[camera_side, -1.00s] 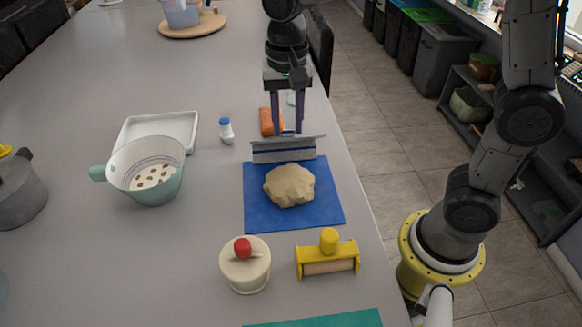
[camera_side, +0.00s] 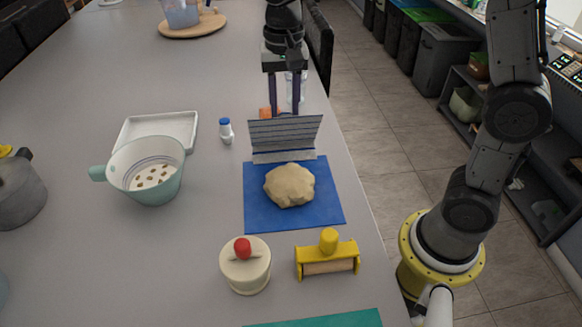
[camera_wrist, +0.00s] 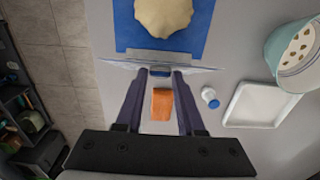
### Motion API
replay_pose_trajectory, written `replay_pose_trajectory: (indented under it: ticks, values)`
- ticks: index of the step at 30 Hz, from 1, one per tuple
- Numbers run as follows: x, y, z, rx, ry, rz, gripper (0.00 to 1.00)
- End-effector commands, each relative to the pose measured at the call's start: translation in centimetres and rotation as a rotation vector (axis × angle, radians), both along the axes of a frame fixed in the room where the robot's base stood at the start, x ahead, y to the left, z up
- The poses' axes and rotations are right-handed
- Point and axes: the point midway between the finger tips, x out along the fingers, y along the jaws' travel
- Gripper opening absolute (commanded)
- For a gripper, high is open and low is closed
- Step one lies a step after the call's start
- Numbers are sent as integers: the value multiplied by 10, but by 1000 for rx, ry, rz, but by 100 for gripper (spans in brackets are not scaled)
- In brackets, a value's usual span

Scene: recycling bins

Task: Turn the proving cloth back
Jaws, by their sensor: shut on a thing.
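The grey striped proving cloth (camera_side: 285,138) stands raised at the far edge of the blue mat (camera_side: 255,210), its lower edge near the mat. In the wrist view the cloth (camera_wrist: 201,68) shows nearly edge-on, as a thin strip. My gripper (camera_side: 284,114) is shut on the cloth's upper edge from the far side; its fingertips (camera_wrist: 161,72) meet at the cloth in the wrist view. The pale dough (camera_side: 289,185) lies uncovered on the mat, in front of the cloth. It also shows at the top of the wrist view (camera_wrist: 163,14).
An orange block (camera_wrist: 161,104) lies behind the cloth, under my gripper. A white bottle with a blue cap (camera_side: 226,131), a white tray (camera_side: 180,126) and a mint colander (camera_side: 150,190) stand left. A cream pot (camera_side: 245,270) and yellow roller (camera_side: 328,258) stand in front.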

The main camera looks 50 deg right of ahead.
Motion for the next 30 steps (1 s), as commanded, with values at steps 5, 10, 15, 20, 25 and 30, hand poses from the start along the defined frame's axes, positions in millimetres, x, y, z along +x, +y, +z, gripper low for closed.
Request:
replay_pose_trajectory:
  ticks: [5, 10, 15, 20, 25, 30]
  values:
    - [10, -10, 0, 0, 0, -1, 22]
    - [12, -12, 1, -1, -1, 0, 22]
    - [12, -12, 1, -1, -1, 0, 21]
    - [16, -16, 0, -1, -1, 0, 22]
    - [25, -25, -4, 0, 0, -2, 22]
    - [34, -33, -6, -1, 1, -1, 22]
